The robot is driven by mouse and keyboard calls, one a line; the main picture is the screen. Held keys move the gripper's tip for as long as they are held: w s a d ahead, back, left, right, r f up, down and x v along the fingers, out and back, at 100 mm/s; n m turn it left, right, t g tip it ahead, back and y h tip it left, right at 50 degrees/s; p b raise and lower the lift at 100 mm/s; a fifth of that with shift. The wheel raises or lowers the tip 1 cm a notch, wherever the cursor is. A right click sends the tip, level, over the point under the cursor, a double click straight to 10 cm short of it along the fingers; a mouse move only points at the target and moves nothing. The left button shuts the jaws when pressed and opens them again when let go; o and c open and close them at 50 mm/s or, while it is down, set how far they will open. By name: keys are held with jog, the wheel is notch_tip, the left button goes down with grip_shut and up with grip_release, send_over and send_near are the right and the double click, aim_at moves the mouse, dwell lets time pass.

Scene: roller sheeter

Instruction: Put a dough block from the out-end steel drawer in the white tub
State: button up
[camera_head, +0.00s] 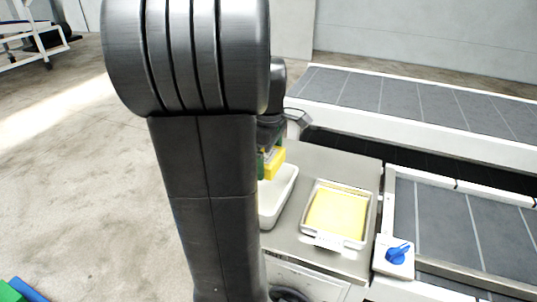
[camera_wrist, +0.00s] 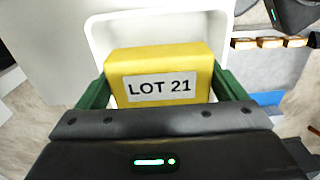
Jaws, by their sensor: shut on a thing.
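A yellow dough block labelled "LOT 21" (camera_wrist: 158,65) is held between the green fingers of my gripper (camera_wrist: 160,82), shut on its two sides. In the head view the block (camera_head: 275,163) hangs above the white tub (camera_head: 280,205), partly hidden by my arm. In the wrist view the tub (camera_wrist: 100,30) lies beyond and below the block. The visible part of its inside looks empty; the block hides the rest. I cannot make out the out-end steel drawer for sure.
A shallow white tray (camera_head: 362,225) with a yellow sheet stands right of the tub on the steel top (camera_head: 345,160). A blue knob (camera_head: 397,253) and grey conveyors (camera_head: 460,222) lie further right. Several small yellow-brown pieces (camera_wrist: 270,42) show at right in the wrist view.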

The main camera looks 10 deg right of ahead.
jog(key=shift+f+b, duration=3.2)
jog(key=shift+f, duration=2.3)
jog(key=o, duration=0.9)
jog(key=shift+c, duration=0.2)
notch_tip(320, 180, up, 14)
jog(key=shift+f, duration=0.1)
jog(key=shift+f, duration=0.1)
